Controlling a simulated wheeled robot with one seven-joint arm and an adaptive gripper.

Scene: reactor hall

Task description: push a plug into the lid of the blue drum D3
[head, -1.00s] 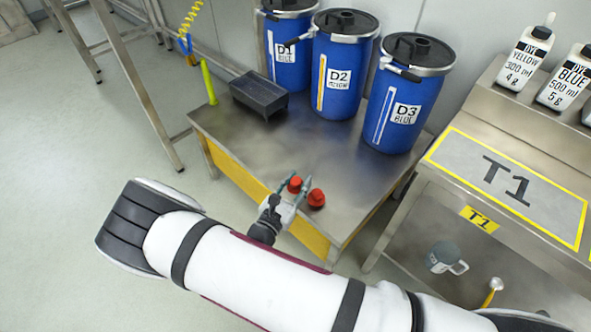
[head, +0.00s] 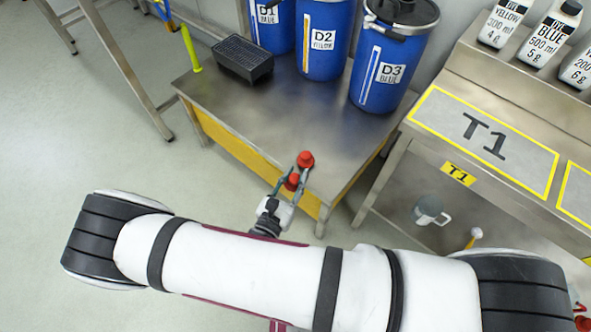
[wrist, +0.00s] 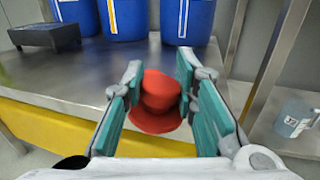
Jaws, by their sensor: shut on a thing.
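The blue drum D3 (head: 385,75) stands at the right end of the drum row on the steel table, with a black lid (head: 402,12) partly cut off at the top of the head view. My gripper (head: 288,178) is near the table's front edge, well short of the drum. It is shut on a red plug (head: 292,181). In the wrist view red (wrist: 158,105) fills the space between the teal finger pads. I cannot tell there whether the two red pieces touch.
Drums D2 (head: 322,45) and D1 stand left of D3. A black crate (head: 243,58) sits at the table's left. The table middle (head: 290,110) is clear. Bench T1 (head: 480,130) stands right, with dye bottles above and a grey mug (head: 428,210) below.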

